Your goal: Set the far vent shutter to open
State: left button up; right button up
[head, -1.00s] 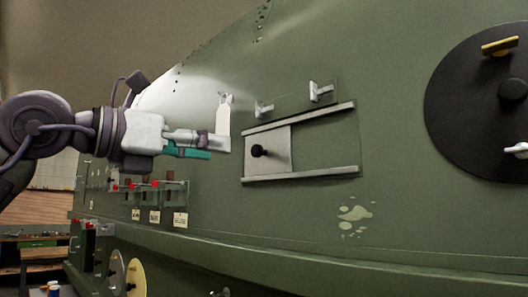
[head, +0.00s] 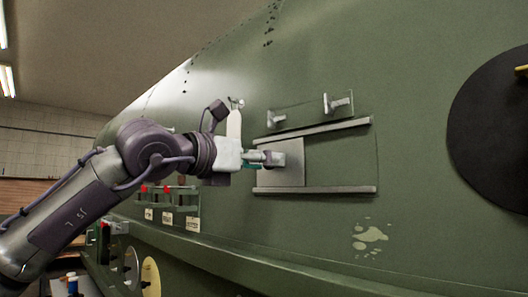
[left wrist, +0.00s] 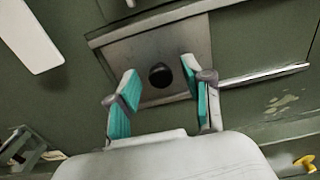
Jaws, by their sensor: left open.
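The vent shutter is a grey sliding plate (head: 290,178) at the left end of two pale horizontal rails on the green fuselage. A green area shows between the rails to its right. My left gripper (head: 268,158) is in front of the plate and hides its knob in the head view. In the left wrist view the black round knob (left wrist: 161,75) stands on the plate (left wrist: 140,50) between the open teal-padded fingers (left wrist: 159,70), with gaps visible on both sides. My right gripper is not in view.
Two small pale brackets (head: 339,103) stick out above the upper rail (head: 318,131). Red-topped switches with labels (head: 166,217) sit below my arm. A large black disc (head: 490,130) is at right.

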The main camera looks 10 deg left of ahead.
pick_arm(q)
jog(key=shift+w+d, duration=0.15)
jog(key=shift+w, duration=0.05)
grip_shut()
dwell(0.3)
